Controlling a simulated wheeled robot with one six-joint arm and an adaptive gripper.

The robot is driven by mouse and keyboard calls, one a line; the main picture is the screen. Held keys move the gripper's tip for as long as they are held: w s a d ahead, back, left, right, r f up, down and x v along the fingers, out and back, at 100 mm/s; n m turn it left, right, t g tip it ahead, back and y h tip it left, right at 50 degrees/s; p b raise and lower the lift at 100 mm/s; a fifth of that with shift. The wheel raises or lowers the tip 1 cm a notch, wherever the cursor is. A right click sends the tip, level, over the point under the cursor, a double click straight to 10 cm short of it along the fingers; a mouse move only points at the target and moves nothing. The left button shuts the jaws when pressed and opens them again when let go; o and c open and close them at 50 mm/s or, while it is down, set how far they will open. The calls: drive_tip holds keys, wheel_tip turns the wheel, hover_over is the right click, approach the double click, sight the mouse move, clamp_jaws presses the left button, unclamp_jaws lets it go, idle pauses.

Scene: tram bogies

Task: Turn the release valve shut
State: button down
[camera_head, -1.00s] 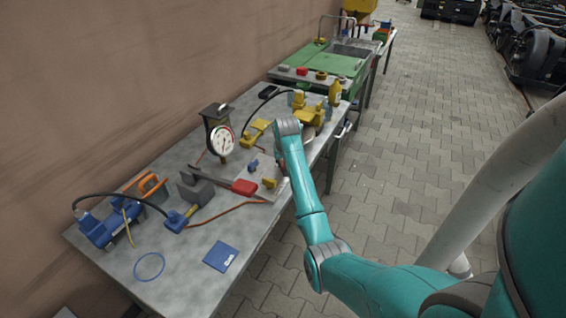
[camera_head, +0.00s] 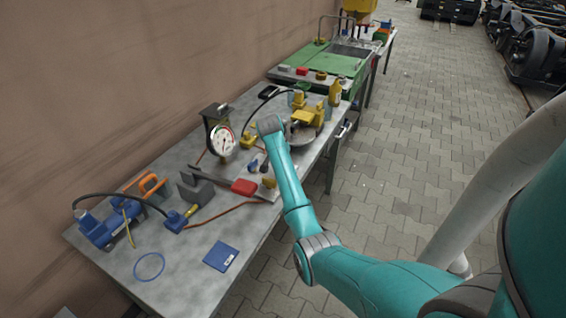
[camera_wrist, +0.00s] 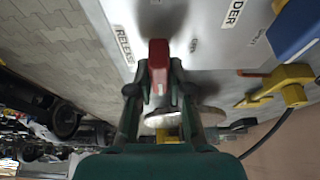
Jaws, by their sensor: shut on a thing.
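The release valve's red handle (camera_wrist: 158,62) stands between my fingers in the wrist view, beside a printed RELEASE label (camera_wrist: 124,43) on a pale panel. My gripper (camera_wrist: 155,80) is shut on this red handle, one dark green finger on each side. The handle's base is partly hidden by the fingers.
Paved floor lies right of the bench.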

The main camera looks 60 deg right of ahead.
idle(0.4)
drive_tip(key=c, duration=1.1)
unclamp_jaws()
drive_tip(key=v, duration=1.2)
